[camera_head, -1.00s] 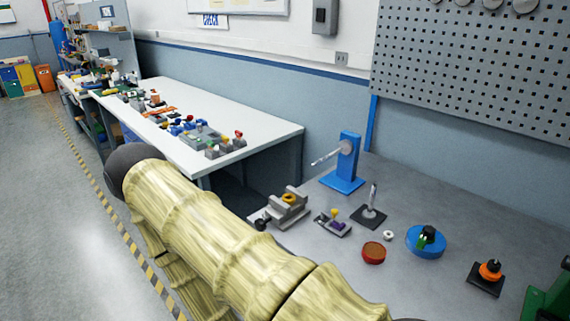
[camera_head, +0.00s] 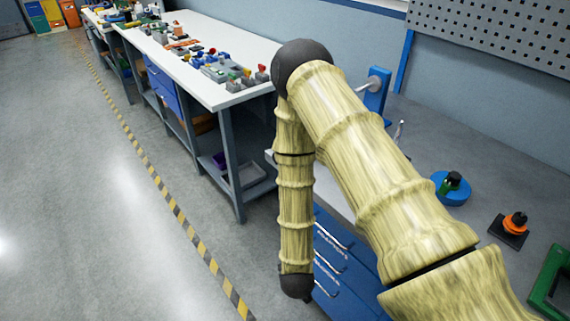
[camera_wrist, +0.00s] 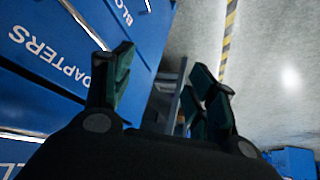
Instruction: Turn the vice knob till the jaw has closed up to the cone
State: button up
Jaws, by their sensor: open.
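In the head view my arm crosses in front of the grey bench, and neither the vice, its knob nor the cone shows there now. The wrist view shows none of them either. My gripper (camera_wrist: 163,85) shows in the wrist view with its two dark, green-padded fingers spread apart and nothing between them. It is beside the blue drawer fronts (camera_wrist: 60,50), with the floor beyond on the right.
The grey bench holds a blue stand (camera_head: 377,90), a blue disc (camera_head: 450,198), an orange-topped piece (camera_head: 515,222) and a green frame (camera_head: 545,290). A white table (camera_head: 235,92) with small parts stands behind. Open floor (camera_head: 90,220) lies left, with striped tape.

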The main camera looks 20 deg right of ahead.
jog(key=w+a+r+m+t+h+b, duration=0.1)
jog(key=w+r+m+t+h+b, duration=0.2)
jog(key=w+r, duration=0.5)
jog(key=w+a+r+m+t+h+b, duration=0.2)
jog(key=w+r+h, duration=0.2)
jog(key=w, duration=0.8)
jog(key=w+a+r+m+g+h+b, duration=0.25)
jog(key=r+m+g+h, duration=0.4)
jog(key=r, duration=0.75)
jog(key=shift+t+h, duration=0.55)
jog(key=x, duration=0.8)
jog(key=shift+d+f+p, duration=0.15)
jog(key=shift+d+p, duration=0.2)
jog(key=shift+d, duration=0.1)
jog(key=shift+m, duration=0.25)
jog(key=c, duration=1)
